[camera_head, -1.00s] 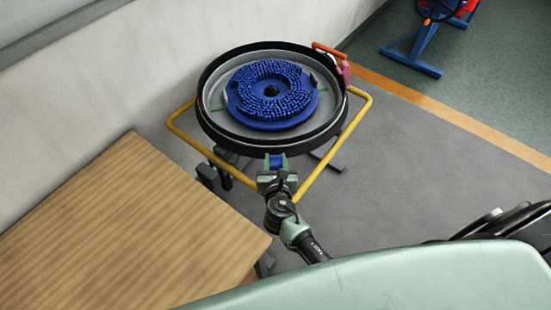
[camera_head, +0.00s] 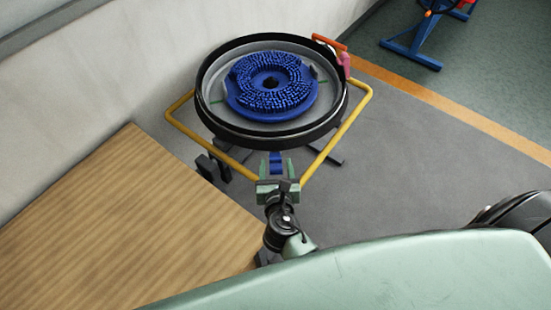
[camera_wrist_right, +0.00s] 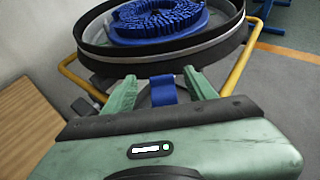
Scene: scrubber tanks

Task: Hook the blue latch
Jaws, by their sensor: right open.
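The blue latch (camera_head: 276,158) is a short blue strap or tab at the near side of a round black-rimmed tank (camera_head: 235,134). It hangs below the rim, and it also shows in the right wrist view (camera_wrist_right: 163,90). My right gripper (camera_head: 277,169) is open, with one green finger on each side of the latch. In the right wrist view the blue piece stands between the fingers with gaps on both sides. The lower end of the latch is hidden by the gripper body. My left gripper is not in view.
A blue round brush (camera_head: 271,84) lies inside the tank. A yellow tube frame (camera_head: 353,119) surrounds it. An orange handle (camera_head: 329,42) and a pink piece (camera_head: 345,63) sit at the right rim. A wooden table (camera_head: 110,215) stands left; grey floor at right is clear.

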